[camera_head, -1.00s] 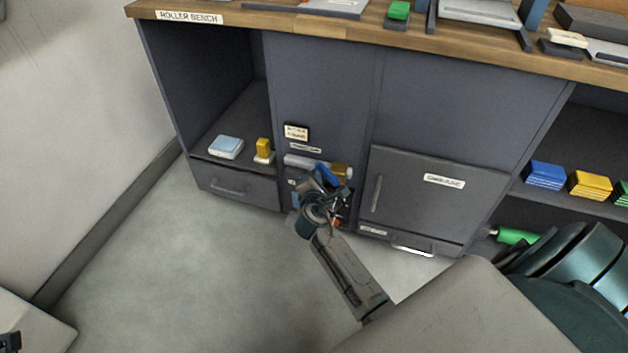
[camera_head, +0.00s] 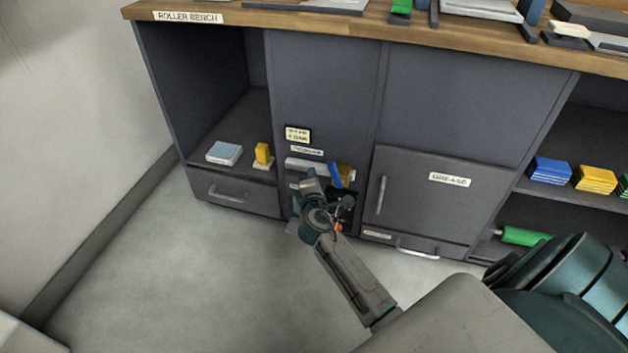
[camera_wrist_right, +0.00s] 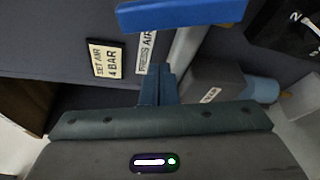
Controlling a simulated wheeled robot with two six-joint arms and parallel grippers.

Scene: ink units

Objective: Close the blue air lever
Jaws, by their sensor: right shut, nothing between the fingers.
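The blue air lever (camera_head: 336,176) sits on a grey pipe (camera_head: 300,163) with a brass-coloured part (camera_head: 348,171), low on the front of the grey bench. In the head view it slants steeply across the pipe. In the right wrist view the blue lever (camera_wrist_right: 180,13) spans the top edge, crossing the pipe (camera_wrist_right: 187,47). My right gripper (camera_head: 309,181) is just left of and below the lever. Its fingers (camera_wrist_right: 157,85) are shut and empty, with a visible gap to the lever in the wrist view. My left gripper is out of view.
Labels SET AIR 4 BAR (camera_wrist_right: 108,59) and PRESS AIR (camera_wrist_right: 147,52) are beside the pipe. A grease cabinet door (camera_head: 430,205) stands right of it. A drawer (camera_head: 235,193) and open shelf with a yellow block (camera_head: 262,153) lie left. The floor (camera_head: 180,270) in front is clear.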

